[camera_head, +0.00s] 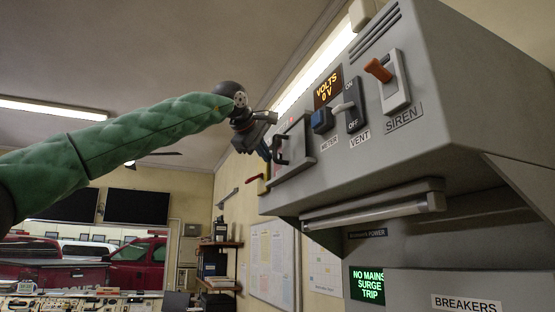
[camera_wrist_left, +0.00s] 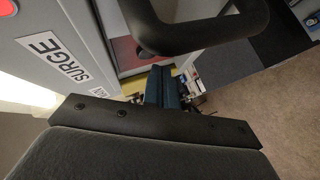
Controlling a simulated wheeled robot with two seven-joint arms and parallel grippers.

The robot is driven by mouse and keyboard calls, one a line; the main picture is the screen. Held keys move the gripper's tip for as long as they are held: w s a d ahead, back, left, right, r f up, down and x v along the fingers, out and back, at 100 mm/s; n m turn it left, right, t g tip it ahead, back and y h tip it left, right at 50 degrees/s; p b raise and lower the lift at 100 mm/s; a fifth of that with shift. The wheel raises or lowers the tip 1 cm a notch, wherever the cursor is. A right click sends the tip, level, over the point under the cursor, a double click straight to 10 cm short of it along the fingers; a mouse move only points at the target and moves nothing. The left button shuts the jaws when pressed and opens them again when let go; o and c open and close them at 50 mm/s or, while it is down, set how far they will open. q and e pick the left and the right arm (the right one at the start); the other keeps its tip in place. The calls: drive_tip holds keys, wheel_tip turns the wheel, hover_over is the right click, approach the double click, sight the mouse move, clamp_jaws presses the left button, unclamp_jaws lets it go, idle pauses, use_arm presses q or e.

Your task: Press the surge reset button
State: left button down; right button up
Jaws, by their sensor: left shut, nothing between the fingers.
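The console's upper face carries a dark-framed square cover (camera_head: 292,150) with a black handle (camera_head: 281,150). In the left wrist view the handle (camera_wrist_left: 195,45) arches large across the top. Beside it are a white SURGE label (camera_wrist_left: 57,58) and a red part (camera_wrist_left: 126,52), seen partly behind the handle; it looks like the button, though I cannot tell whether the cover is fully closed over it. My left gripper (camera_head: 266,150) is just left of the cover, its blue fingers (camera_wrist_left: 163,86) shut and empty. Contact with the handle cannot be told. My right gripper is not in view.
Right of the cover are a blue METER knob (camera_head: 321,120), a VENT switch (camera_head: 352,103) and an orange-handled SIREN lever (camera_head: 378,70). The volts display (camera_head: 327,89) reads 0 V. A green screen (camera_head: 367,284) below reads NO MAINS SURGE TRIP. A hood bar juts out beneath.

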use_arm(q)
drive_tip(key=shift+d, duration=0.15)
idle(0.5)
drive_tip(key=shift+w+d+p, duration=0.1)
drive_tip(key=shift+d+p, duration=0.2)
idle(0.4)
drive_tip(key=shift+w+d+p, duration=0.1)
drive_tip(key=shift+d+p, duration=0.2)
drive_tip(key=shift+d, duration=0.1)
idle(0.7)
drive_tip(key=shift+a, duration=0.15)
drive_tip(key=shift+s+a, duration=0.25)
drive_tip(key=shift+a, duration=0.35)
drive_tip(key=shift+s+a+b, duration=0.2)
drive_tip(key=shift+s+a, duration=0.05)
drive_tip(key=shift+a, duration=0.55)
drive_tip(key=shift+s+a+b, duration=0.15)
drive_tip(key=shift+s+a, duration=0.1)
drive_tip(key=shift+a, duration=0.55)
drive_tip(key=shift+s+a+b, duration=0.2)
drive_tip(key=shift+s+a, duration=0.05)
drive_tip(key=shift+a, duration=0.55)
